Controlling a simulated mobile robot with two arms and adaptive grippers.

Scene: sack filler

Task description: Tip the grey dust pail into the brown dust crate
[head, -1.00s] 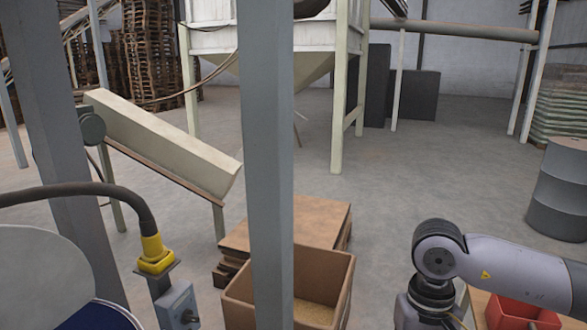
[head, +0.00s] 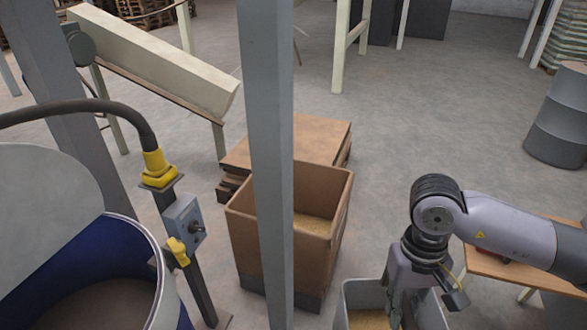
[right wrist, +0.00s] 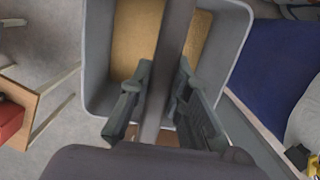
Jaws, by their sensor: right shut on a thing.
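The grey dust pail (head: 367,293) shows at the bottom edge of the head view, partly cut off, with tan dust inside. It also shows in the right wrist view (right wrist: 97,65), where a grey handle bar crosses above its mouth. My right gripper (right wrist: 160,95) is shut on that handle, over the pail; in the head view the gripper (head: 420,285) comes down over the pail. The brown dust crate (head: 312,262) stands left of and beyond the pail, open at the top, with tan dust inside. A post hides part of it. My left gripper is not in view.
A grey post (head: 268,150) stands in front of the crate. A blue drum (head: 150,255) and a switch box (head: 184,222) are at left. A wooden table (head: 510,268) is at right, behind my arm. Stacked boards (head: 315,135) lie behind the crate.

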